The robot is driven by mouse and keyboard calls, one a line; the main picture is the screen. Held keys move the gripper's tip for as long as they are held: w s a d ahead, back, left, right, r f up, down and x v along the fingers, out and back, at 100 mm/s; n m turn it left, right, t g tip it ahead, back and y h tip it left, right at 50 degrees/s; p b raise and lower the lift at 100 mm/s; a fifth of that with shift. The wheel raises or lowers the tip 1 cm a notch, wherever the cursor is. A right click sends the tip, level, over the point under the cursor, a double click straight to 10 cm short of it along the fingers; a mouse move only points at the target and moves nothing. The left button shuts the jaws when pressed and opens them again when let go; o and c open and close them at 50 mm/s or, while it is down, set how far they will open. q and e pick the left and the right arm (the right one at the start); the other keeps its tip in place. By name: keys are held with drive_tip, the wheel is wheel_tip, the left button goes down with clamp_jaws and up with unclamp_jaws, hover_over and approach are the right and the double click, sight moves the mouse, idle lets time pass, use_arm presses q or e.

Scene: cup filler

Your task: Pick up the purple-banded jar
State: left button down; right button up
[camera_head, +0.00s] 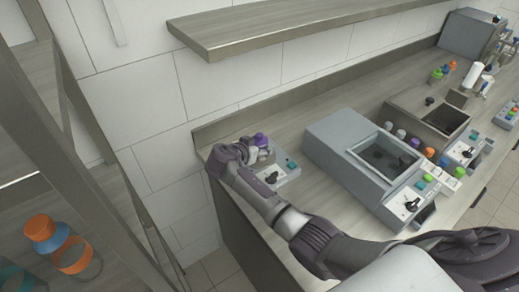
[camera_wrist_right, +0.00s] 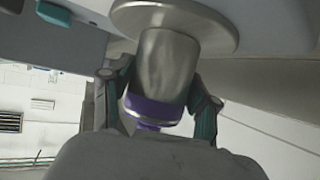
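The purple-banded jar is a grey metallic jar with a purple band and purple top. In the head view its purple top (camera_head: 261,140) shows at the far left end of the counter, partly hidden by my right gripper (camera_head: 254,153). In the right wrist view the jar (camera_wrist_right: 165,65) stands on a round metal plate (camera_wrist_right: 205,14), seen inverted. My right gripper (camera_wrist_right: 160,104) has one finger on each side of the jar, and both appear to touch it. The jar shows no clear gap from the plate. My left gripper is not in view.
A small panel with a green button (camera_head: 292,164) sits beside the jar. A large grey machine (camera_head: 340,135) stands to the right. A shelf (camera_head: 290,22) hangs above the counter.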

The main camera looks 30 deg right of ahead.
drive_tip(key=c, duration=0.7)
drive_tip(key=shift+r, duration=0.2)
drive_tip(key=shift+c, duration=0.2)
